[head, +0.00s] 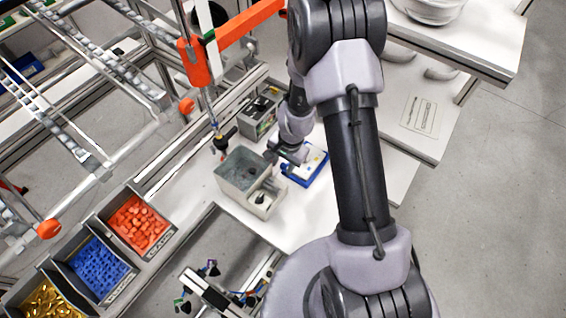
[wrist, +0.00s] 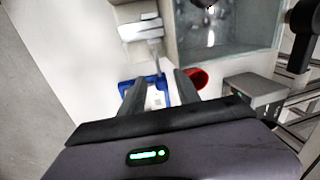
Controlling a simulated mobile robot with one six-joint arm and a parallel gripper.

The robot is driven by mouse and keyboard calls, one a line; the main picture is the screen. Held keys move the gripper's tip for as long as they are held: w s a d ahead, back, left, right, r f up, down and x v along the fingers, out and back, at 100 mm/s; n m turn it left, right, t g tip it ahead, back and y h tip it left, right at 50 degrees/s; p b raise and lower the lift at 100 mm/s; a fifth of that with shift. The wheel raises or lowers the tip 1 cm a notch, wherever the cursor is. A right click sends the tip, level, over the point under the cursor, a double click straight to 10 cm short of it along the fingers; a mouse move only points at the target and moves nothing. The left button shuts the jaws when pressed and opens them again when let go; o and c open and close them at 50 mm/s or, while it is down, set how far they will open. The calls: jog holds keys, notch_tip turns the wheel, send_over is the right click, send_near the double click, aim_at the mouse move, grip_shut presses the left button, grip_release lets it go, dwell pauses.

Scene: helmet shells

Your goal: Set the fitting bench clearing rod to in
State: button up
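The fitting bench (head: 210,190) is a white top with a grey open box (head: 240,170) on it. The box's grey wall and open inside fill the top of the wrist view (wrist: 225,45). A thin grey bar (wrist: 156,55) runs from a white block (wrist: 140,30) toward my fingers; I cannot tell whether it is the clearing rod. My gripper (wrist: 160,88) has its two dark fingers apart, with a blue-and-white item (wrist: 152,98) showing between and beyond them. In the head view my gripper (head: 284,154) is beside the box, its fingertips hard to make out.
A blue-edged tray (head: 305,168) lies right of the box. A red round part (wrist: 200,78) and a grey unit (wrist: 252,90) are right of my fingers. A tool (head: 220,140) hangs above the bench. Bins of red (head: 138,222) and blue parts (head: 97,268) stand at the lower left.

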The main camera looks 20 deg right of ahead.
notch_tip(320, 180, up, 17)
jog(key=s+d+p, duration=0.1)
jog(key=s+p, duration=0.1)
jog(key=p, duration=0.1)
jog(key=shift+d, duration=0.35)
jog(key=shift+s, duration=0.1)
